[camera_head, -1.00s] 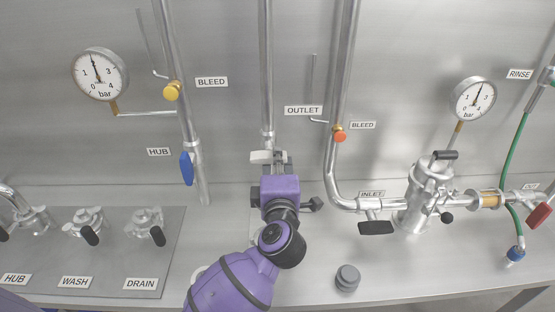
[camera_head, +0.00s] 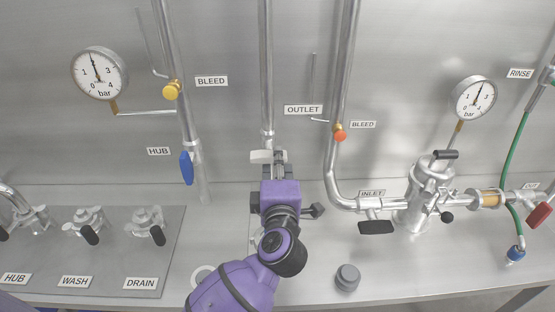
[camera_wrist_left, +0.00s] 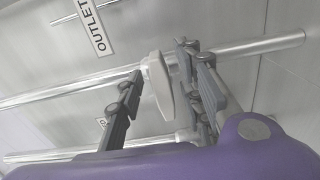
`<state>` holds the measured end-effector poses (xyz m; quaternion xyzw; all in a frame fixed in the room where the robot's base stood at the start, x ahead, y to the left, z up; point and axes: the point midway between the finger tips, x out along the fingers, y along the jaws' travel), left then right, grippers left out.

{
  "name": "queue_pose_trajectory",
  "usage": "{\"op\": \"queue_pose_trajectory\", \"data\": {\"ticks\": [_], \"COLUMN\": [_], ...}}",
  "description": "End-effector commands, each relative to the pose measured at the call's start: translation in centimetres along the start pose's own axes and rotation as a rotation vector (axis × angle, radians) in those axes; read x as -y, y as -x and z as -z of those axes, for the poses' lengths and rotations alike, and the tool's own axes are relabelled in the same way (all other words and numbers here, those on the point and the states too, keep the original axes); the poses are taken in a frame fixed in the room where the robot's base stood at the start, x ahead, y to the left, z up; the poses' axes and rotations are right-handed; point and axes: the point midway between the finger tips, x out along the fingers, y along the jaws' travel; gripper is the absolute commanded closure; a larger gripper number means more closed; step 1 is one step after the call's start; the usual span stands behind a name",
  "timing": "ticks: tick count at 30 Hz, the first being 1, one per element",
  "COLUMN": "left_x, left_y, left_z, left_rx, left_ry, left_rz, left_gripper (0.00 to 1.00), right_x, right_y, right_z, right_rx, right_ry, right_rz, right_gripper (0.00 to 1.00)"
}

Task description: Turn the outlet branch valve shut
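The outlet branch valve has a pale handle (camera_head: 261,156) low on the vertical pipe left of the OUTLET label (camera_head: 303,111). In the left wrist view the handle (camera_wrist_left: 159,86) lies crosswise to its pipe. My left gripper (camera_head: 275,172) is just in front of and below the handle in the head view and partly hides the valve. In the wrist view its fingers (camera_wrist_left: 163,92) stand apart, one on each side of the handle. A gap shows on the left side; the right finger is close, and contact cannot be told. My right gripper is out of view.
A blue-handled hub valve (camera_head: 187,168) hangs to the left. The inlet pipe with a black handle (camera_head: 376,227) and an orange bleed knob (camera_head: 339,133) are to the right. A grey cap (camera_head: 347,277) stands on the bench, with bare bench around it.

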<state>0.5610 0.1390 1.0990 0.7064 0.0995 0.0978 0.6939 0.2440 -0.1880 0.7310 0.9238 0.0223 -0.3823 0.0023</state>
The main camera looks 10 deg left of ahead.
Motion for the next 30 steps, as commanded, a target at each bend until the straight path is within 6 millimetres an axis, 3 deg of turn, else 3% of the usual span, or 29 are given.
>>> {"op": "queue_pose_trajectory", "data": {"ticks": [9, 15, 30], "left_x": [0.1, 0.0, -0.1], "left_y": [6.8, 9.5, 10.3], "left_z": [0.0, 0.0, 0.0], "left_rx": [0.001, 0.000, -0.001], "left_ry": [0.003, 0.002, 0.001], "left_rz": [0.004, 0.002, 0.000], "left_gripper": [0.66, 0.66, 0.66], "right_x": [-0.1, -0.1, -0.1], "right_y": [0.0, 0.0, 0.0], "right_z": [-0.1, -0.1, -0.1], "right_rx": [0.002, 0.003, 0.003], "right_ry": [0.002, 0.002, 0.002], "right_rz": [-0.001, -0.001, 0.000], "right_gripper": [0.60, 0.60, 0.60]}}
